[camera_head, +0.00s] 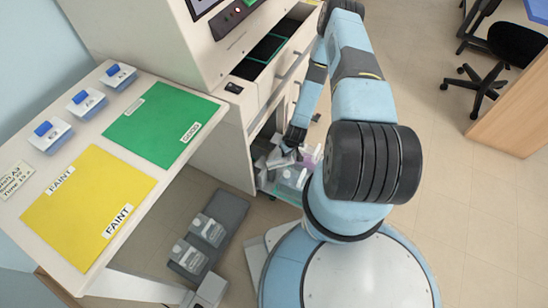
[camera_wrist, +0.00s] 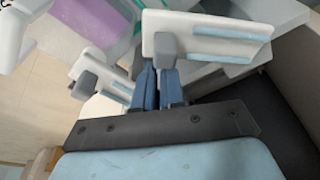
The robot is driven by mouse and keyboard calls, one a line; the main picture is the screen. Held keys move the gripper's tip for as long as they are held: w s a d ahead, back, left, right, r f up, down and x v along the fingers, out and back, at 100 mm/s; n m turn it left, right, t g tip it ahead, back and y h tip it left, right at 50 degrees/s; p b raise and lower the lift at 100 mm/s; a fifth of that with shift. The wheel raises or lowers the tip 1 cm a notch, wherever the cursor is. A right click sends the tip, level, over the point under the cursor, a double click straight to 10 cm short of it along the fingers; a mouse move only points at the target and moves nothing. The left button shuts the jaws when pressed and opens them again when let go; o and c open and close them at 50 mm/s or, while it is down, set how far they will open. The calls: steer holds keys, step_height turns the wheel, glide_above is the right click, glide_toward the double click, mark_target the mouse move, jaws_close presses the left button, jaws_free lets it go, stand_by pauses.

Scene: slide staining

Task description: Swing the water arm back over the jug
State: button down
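My gripper (camera_head: 290,152) reaches down into the open lower bay of the cream machine, beside pale containers. In the wrist view its blue fingers (camera_wrist: 159,88) lie close together at the dark bar. White pieces with pale blue strips (camera_wrist: 220,42) lie around them; I cannot tell if they are finger parts or the water arm. Whether the gripper holds anything is unclear. A clear vessel with purple contents (camera_wrist: 95,22) is at upper left there, and shows pinkish in the head view (camera_head: 311,157). I cannot make out the water arm or the water jug for certain.
The cream machine (camera_head: 150,38) stands beside the bay. A bench bears a yellow mat (camera_head: 88,200), a green mat (camera_head: 160,122) and several blue-knobbed blocks. A grey tray (camera_head: 232,207) with clear containers is on the floor. A desk (camera_head: 522,112) and chair (camera_head: 487,84) stand right. Floor on the right is open.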

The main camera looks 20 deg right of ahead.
steer(key=shift+s+d+f, duration=0.1)
steer(key=shift+s+f, duration=0.2)
steer(key=shift+s, duration=0.4)
steer(key=shift+s+d+f, duration=0.1)
steer(key=shift+s+f, duration=0.15)
steer(key=shift+s, duration=0.4)
steer(key=shift+s+a, duration=0.2)
steer(key=shift+s, duration=1.9)
steer(key=shift+s+a, duration=0.2)
steer(key=shift+s, duration=0.05)
steer(key=shift+w+a+r, duration=0.1)
steer(key=shift+w+r, duration=0.1)
steer(key=shift+r, duration=0.85)
steer(key=shift+w+r, duration=0.15)
steer(key=shift+r, duration=0.9)
steer(key=shift+w+v, duration=0.2)
steer(key=shift+v, duration=0.75)
steer(key=shift+w+v, duration=0.25)
steer(key=shift+v, duration=0.7)
